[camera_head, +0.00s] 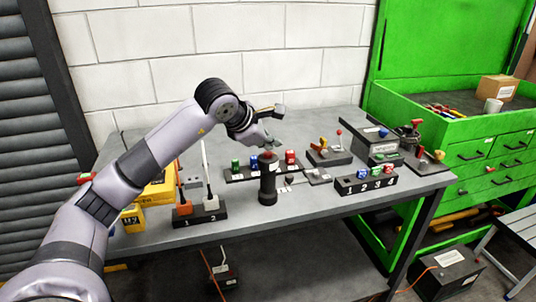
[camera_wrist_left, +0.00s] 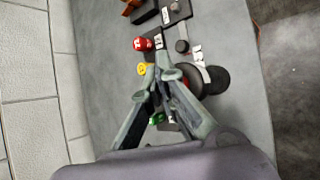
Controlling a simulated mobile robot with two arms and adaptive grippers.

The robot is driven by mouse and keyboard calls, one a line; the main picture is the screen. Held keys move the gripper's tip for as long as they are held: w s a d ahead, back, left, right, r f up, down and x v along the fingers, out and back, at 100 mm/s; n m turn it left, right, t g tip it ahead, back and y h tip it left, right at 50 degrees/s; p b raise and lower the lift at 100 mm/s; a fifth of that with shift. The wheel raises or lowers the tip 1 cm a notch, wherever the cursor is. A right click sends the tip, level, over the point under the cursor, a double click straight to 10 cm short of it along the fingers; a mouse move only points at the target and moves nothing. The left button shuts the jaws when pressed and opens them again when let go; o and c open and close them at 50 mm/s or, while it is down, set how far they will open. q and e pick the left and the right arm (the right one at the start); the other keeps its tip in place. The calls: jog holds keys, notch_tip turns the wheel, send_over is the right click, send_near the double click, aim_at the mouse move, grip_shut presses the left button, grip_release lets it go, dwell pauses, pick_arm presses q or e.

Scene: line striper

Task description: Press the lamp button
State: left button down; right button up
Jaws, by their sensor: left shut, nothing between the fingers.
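A black upright cylinder (camera_head: 268,186), which looks like the lamp, stands near the front middle of the grey workbench. Its red top (camera_head: 268,156) looks like the button. My left gripper (camera_head: 269,146) is shut and empty, pointing down just above or at the red top; I cannot tell whether it touches. In the left wrist view the shut fingers (camera_wrist_left: 162,76) partly cover a dark round body with some red, and a black disc (camera_wrist_left: 217,79) shows beside it. My right gripper is not in view.
A two-slot black stand (camera_head: 200,215) and yellow boxes (camera_head: 133,218) are at left. A green cabinet (camera_head: 480,150) is at right.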

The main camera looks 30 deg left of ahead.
aim_at(270, 154)
pick_arm(q)
jog(key=shift+f+b, duration=0.4)
jog(key=shift+f, duration=0.05)
dwell(0.6)
jog(key=shift+r, duration=0.15)
jog(key=shift+r+p, duration=0.7)
jog(key=shift+r, duration=0.1)
notch_tip(270, 154, up, 6)
jog(key=p, duration=0.4)
jog(key=c, duration=2.3)
grip_release()
